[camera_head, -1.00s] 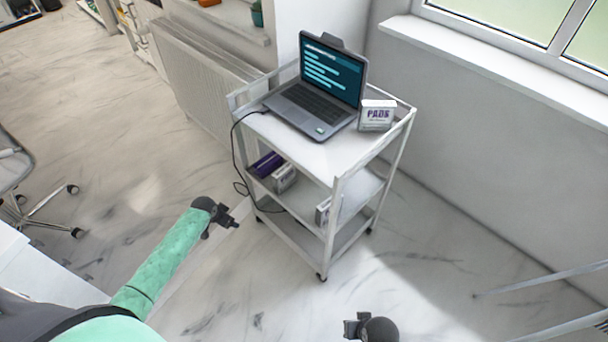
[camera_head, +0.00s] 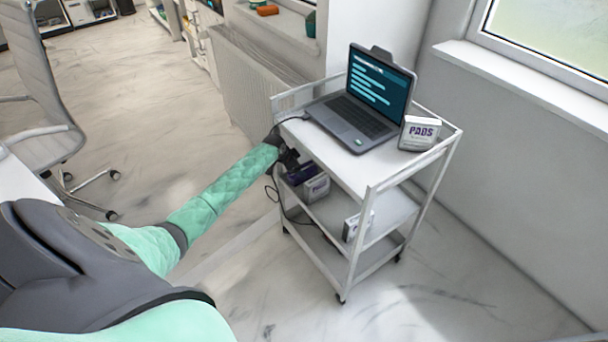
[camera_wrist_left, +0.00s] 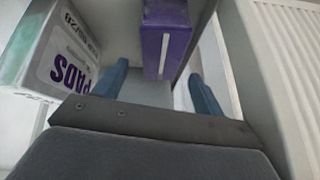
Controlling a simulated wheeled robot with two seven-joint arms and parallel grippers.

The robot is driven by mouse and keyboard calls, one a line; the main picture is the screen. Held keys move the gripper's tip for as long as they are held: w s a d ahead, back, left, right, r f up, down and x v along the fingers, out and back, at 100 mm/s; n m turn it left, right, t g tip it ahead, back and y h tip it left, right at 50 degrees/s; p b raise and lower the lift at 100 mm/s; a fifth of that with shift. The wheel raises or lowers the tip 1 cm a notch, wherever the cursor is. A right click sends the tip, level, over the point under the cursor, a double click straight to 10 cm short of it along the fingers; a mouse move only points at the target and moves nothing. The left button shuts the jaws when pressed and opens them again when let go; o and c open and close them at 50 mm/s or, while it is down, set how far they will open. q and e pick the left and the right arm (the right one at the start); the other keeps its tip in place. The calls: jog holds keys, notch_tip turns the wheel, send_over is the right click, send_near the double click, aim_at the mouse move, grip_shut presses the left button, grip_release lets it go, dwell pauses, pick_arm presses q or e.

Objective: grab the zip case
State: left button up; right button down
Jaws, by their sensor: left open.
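The purple zip case (camera_head: 301,174) lies on the middle shelf of the white trolley (camera_head: 371,190), partly hidden by my left gripper (camera_head: 290,160). In the left wrist view the purple case (camera_wrist_left: 166,36) stands just ahead of the fingers, with a pale strip on its near face. My left gripper (camera_wrist_left: 160,82) is open, one blue finger to each side of the case's line, and nothing is between the fingertips. My right gripper is out of view.
A PADS box (camera_wrist_left: 62,58) stands close left of the case in the wrist view. A laptop (camera_head: 361,105) and another PADS box (camera_head: 419,133) are on the trolley top. A black cable hangs at the trolley's left side. A radiator (camera_head: 250,88) stands behind.

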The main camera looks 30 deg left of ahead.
aim_at(303, 170)
pick_arm(q)
jog(key=shift+p+x, duration=0.35)
jog(key=shift+x, duration=2.75)
jog(key=c, duration=0.8)
